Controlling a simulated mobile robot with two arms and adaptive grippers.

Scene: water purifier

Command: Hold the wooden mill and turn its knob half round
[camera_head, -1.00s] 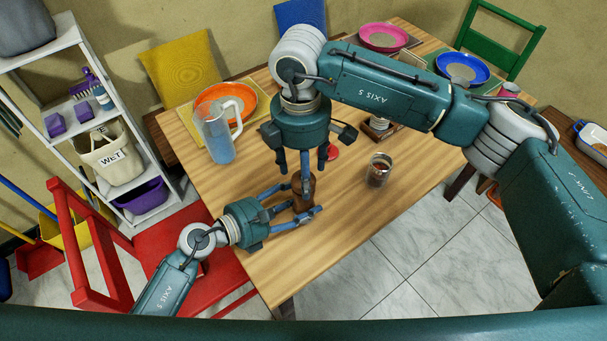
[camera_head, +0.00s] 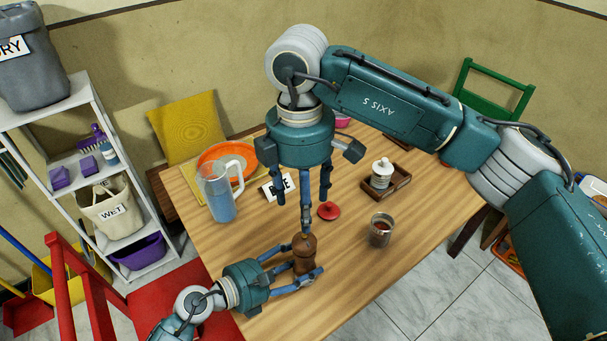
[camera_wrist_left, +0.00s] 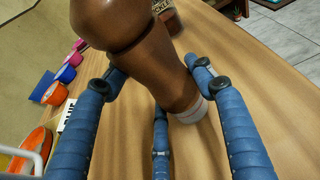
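The brown wooden mill (camera_head: 305,256) stands upright on the table near its front edge; its rounded top and body fill the upper middle of the left wrist view (camera_wrist_left: 160,60). My left gripper (camera_head: 306,262) reaches in from the left at table height, with its fingers around the mill's body and seemingly against its sides. My right gripper (camera_head: 303,205) hangs above and behind the mill, pointing down. Its fingers are spread and empty, and one fingertip appears close to the mill's top in the picture; I cannot tell whether they touch.
A glass jar (camera_head: 380,232) and a red lid (camera_head: 328,211) stand right of the mill. A pitcher (camera_head: 218,196), an orange plate (camera_head: 213,153) and a sign (camera_head: 273,188) are behind. The table front right is clear.

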